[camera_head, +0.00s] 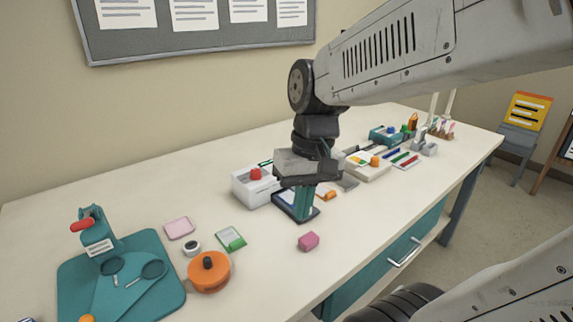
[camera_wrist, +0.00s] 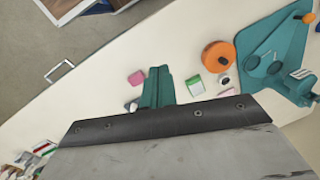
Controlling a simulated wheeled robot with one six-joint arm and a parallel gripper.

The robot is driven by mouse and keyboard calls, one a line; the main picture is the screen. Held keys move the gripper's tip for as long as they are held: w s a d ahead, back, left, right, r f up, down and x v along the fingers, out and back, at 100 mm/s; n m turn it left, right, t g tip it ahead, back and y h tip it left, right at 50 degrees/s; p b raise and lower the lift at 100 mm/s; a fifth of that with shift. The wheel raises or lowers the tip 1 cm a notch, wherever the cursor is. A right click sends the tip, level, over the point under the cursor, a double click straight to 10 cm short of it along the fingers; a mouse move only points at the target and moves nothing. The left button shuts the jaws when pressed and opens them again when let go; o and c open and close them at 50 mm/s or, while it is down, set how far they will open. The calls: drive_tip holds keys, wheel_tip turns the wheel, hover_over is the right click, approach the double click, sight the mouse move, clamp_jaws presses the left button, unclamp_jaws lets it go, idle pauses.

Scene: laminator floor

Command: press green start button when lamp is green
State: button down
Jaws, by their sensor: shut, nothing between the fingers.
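A white box (camera_head: 249,190) with a red button (camera_head: 255,174) on top stands on the table, left of my gripper in the head view. A small green part (camera_head: 265,163) shows at its back edge; I cannot tell whether it is the start button. I cannot make out a lit green lamp in either view.
A pink block (camera_head: 309,241), an orange round reel (camera_head: 209,272) and a green-and-white packet (camera_head: 231,238) lie in front. A teal board (camera_head: 150,279) with a red-handled press (camera_head: 95,234) is at left. Pens and small devices crowd the right end.

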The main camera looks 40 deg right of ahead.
drive_tip(key=w+d+m+t, duration=0.1)
drive_tip(key=w+d+t, duration=0.2)
drive_tip(key=w+d, duration=0.4)
drive_tip(key=w+d+m+t, duration=0.2)
drive_tip(key=w+d, duration=0.5)
drive_tip(key=w, duration=0.7)
drive_tip(key=w+d+f+m+t, duration=0.1)
drive_tip(key=w+d+t, duration=0.3)
drive_tip(key=w+d, duration=0.4)
drive_tip(key=w, duration=0.3)
drive_tip(key=shift+w+m, duration=0.15)
drive_tip(key=shift+m, duration=0.15)
drive_tip(key=shift+f, duration=0.15)
drive_tip(key=shift+f, duration=4.35)
drive_tip(key=shift+f, duration=0.4)
